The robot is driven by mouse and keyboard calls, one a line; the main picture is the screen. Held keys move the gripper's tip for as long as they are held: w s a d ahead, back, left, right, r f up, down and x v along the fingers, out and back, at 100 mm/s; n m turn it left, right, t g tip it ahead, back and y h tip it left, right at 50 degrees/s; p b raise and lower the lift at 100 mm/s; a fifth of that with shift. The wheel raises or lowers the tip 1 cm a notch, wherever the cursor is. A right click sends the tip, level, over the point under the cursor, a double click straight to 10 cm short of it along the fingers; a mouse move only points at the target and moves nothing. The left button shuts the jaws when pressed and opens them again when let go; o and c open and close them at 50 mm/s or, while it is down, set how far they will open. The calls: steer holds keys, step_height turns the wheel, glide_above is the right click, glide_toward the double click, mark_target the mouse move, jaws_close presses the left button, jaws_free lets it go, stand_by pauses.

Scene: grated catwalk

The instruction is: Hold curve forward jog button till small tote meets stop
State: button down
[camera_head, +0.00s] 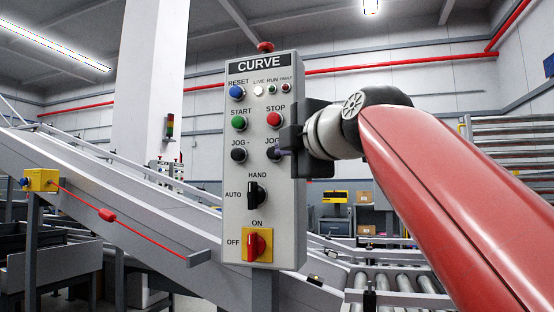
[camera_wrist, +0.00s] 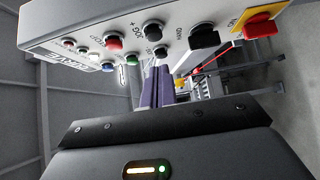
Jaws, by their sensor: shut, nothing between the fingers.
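The grey CURVE control panel (camera_head: 262,90) stands upright in the middle of the head view. Its black jog-forward button, marked JOG + in the wrist view (camera_wrist: 154,29), sits right of the black JOG - button (camera_head: 239,155). My gripper (camera_head: 281,153) reaches in from the right, its purple fingers shut and empty at the jog-forward button, which they partly cover in the head view. In the wrist view the shut fingers (camera_wrist: 160,72) point toward the jog buttons. I cannot tell whether they touch or press. I cannot make out the small tote or the stop.
The panel also carries a red STOP button (camera_head: 274,118), a green START button (camera_head: 238,123), a black selector (camera_head: 256,195) and a red ON/OFF switch (camera_head: 257,244). A sloped conveyor (camera_head: 110,195) with a red pull cord lies left. A roller conveyor (camera_head: 405,283) lies behind right.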

steer(key=v, duration=0.5)
steer(key=shift+s+b, duration=0.1)
steer(key=shift+b, duration=0.25)
stand_by(1.4)
steer(key=s+d+f+m+g+h+p, duration=0.15)
steer(key=f+m, duration=0.45)
steer(key=f, duration=0.6)
steer(key=s+d+f+m+g+h+b, duration=0.1)
steer(key=d+f+m+g+h, duration=0.3)
steer(key=f, duration=0.8)
steer(key=s+d+f+m+g, duration=0.1)
steer(key=s+f+m, duration=0.3)
steer(key=f, duration=0.5)
steer(key=s+d+f+m+g+h+p, duration=0.1)
steer(key=s+f+m, duration=0.3)
steer(key=f, duration=0.6)
steer(key=s+d+f+m+g+h, duration=0.1)
steer(key=s+d+f+m+g, duration=0.1)
steer(key=s+f+m, duration=0.3)
step_height(320, 180, down, 5)
steer(key=shift+s+d+r+g, duration=0.15)
steer(key=shift+s+d+g, duration=0.15)
steer(key=shift+s+g, duration=0.25)
steer(key=shift+w, duration=0.1)
